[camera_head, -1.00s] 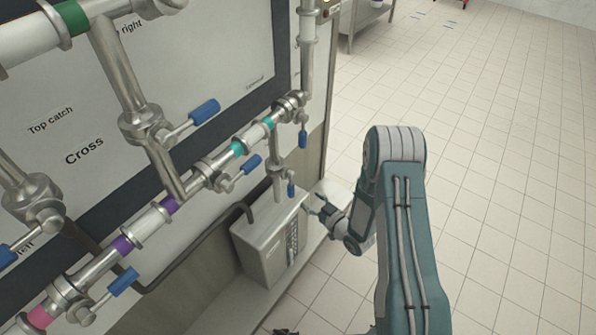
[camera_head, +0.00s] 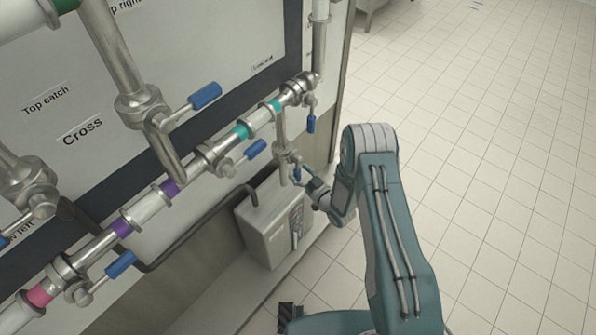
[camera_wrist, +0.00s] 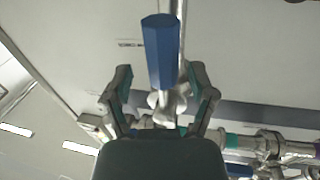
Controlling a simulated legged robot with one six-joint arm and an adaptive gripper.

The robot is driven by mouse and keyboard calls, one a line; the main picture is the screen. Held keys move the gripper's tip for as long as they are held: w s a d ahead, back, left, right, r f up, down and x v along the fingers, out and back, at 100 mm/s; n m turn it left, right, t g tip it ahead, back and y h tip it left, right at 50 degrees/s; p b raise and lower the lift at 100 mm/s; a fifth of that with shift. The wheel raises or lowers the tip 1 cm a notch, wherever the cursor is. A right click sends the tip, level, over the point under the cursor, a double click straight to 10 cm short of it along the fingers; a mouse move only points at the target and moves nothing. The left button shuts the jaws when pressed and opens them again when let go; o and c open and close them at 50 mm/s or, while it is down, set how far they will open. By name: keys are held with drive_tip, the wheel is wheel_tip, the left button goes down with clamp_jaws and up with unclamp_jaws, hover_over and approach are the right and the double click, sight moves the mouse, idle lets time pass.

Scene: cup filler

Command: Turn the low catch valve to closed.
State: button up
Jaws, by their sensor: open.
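A valve (camera_head: 283,158) sits on the short vertical pipe above the grey box; no label for it is readable. In the wrist view its blue lever handle (camera_wrist: 161,45) points up the picture, with its metal stem (camera_wrist: 166,102) below. In the head view this handle is mostly hidden by my gripper (camera_head: 300,175). My gripper (camera_wrist: 158,70) is open, with one finger on each side of the lever in the wrist view. I see gaps between the fingers and the lever, but its depth between them is hard to tell.
Other blue-handled valves are close by: one at upper right (camera_head: 311,123), one on the slanted pipe (camera_head: 255,149). The grey box (camera_head: 265,232) stands below on a ledge. The panel (camera_head: 60,100) is behind the pipes. Tiled floor (camera_head: 480,170) to the right is clear.

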drive_tip(key=shift+w+a, duration=0.35)
drive_tip(key=shift+a, duration=0.15)
clamp_jaws()
drive_tip(key=shift+d, duration=0.1)
drive_tip(key=s+a+r+m+g, duration=0.3)
drive_tip(key=r+m, duration=0.3)
drive_tip(key=m, duration=0.9)
drive_tip(key=shift+s+a+r+m+g+y, duration=0.3)
drive_tip(key=shift+s+a+m+g, duration=0.1)
drive_tip(key=shift+s, duration=0.45)
